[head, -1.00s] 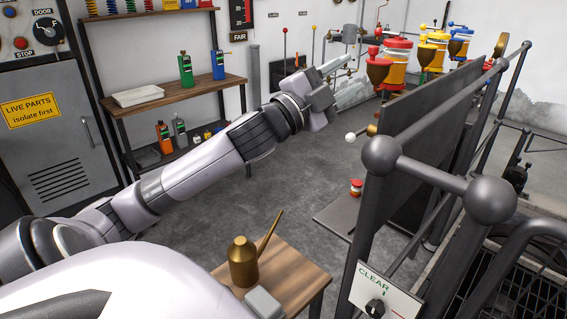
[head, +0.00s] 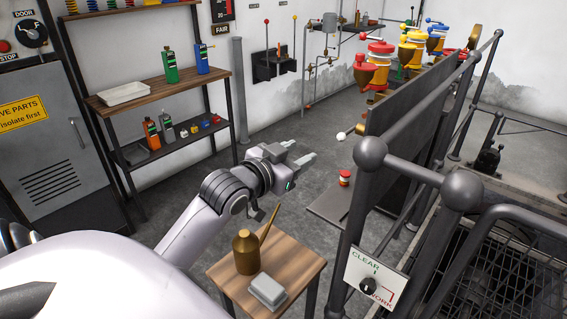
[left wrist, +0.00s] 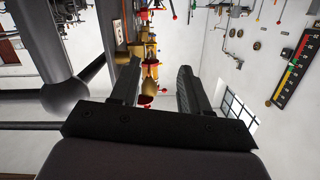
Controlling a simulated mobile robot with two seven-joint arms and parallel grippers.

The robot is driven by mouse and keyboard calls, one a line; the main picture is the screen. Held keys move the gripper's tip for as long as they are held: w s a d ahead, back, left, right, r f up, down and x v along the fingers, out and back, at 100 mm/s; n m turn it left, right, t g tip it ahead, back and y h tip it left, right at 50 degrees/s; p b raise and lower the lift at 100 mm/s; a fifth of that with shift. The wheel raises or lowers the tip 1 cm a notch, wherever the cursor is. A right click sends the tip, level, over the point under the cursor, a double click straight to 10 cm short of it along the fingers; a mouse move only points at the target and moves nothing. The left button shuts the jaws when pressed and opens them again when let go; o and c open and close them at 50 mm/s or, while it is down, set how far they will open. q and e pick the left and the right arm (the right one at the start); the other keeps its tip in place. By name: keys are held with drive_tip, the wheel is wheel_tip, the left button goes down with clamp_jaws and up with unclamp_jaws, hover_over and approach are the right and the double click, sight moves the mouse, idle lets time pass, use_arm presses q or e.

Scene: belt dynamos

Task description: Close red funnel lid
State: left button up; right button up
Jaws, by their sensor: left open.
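The red funnel (head: 364,74) is at the near left end of the row of belt dynamos, beside the red-topped dynamo (head: 380,50). A red knob stands just above the funnel. It is too small to tell how its lid sits. My left gripper (head: 304,153) is open and empty, lower than the funnel and to its left in the head view, well apart from it. In the left wrist view the two open fingers (left wrist: 157,85) frame red and yellow dynamo parts (left wrist: 150,68) in the distance. My right gripper is not in view.
A dark panel (head: 415,110) and grey railing (head: 420,168) stand right of my left arm. A wooden stool (head: 285,265) with an oil can (head: 246,252) and grey box (head: 267,290) is below. A shelf (head: 160,90) with bottles stands left. Floor between is free.

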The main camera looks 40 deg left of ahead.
use_arm(q)
drive_tip(key=shift+s+d+f+n+g, duration=0.15)
drive_tip(key=shift+s+f+n+g, duration=0.25)
drive_tip(key=shift+s+f+n, duration=0.45)
drive_tip(key=shift+f, duration=0.15)
drive_tip(key=shift+c, duration=0.3)
